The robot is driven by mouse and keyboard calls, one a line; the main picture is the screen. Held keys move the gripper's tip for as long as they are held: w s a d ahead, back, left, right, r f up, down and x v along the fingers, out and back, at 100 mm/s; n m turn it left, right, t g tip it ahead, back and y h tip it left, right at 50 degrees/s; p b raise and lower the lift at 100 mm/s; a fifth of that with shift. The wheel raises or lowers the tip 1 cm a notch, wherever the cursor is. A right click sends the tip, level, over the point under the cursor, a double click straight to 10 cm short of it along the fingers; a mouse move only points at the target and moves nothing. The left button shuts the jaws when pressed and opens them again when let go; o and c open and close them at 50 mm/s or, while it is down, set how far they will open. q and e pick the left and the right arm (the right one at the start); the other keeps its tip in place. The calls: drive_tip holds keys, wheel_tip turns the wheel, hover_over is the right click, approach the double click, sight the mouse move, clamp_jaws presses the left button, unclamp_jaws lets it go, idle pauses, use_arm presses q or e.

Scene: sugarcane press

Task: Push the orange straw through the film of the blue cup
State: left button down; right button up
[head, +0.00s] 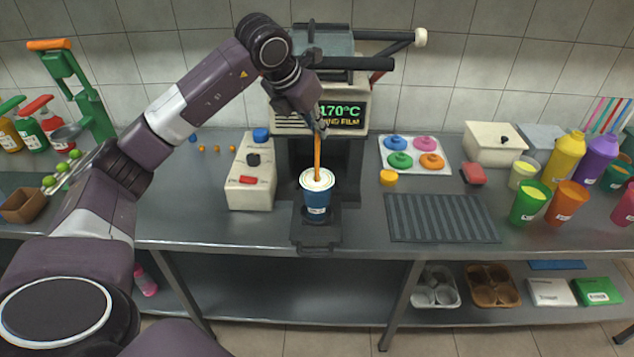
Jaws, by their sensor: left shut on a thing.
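The blue cup (317,201) stands upright on the tray of the sealing machine, with a pale film (317,179) over its top. My left gripper (319,131) is shut on the upper end of the orange straw (317,158), above the cup. The straw is about upright and its lower end meets the middle of the film. I cannot tell whether the tip has gone through the film or only touches it. My right gripper is not in view.
The sealing machine (288,119) stands behind the cup. A white control box (251,176) is left of it. A ribbed mat (442,218) and a tray of coloured lids (448,168) lie to the right. Filled cups and bottles crowd the far right.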

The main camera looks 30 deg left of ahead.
use_arm(q)
drive_tip(key=shift+f+b, duration=2.7)
drive_tip(key=shift+f, duration=1)
drive_tip(key=c, duration=2)
unclamp_jaws()
drive_tip(key=shift+r, duration=0.1)
wheel_tip(320, 180, up, 7)
drive_tip(key=p, duration=0.5)
hover_over(316, 151)
drive_tip(key=shift+w, duration=0.3)
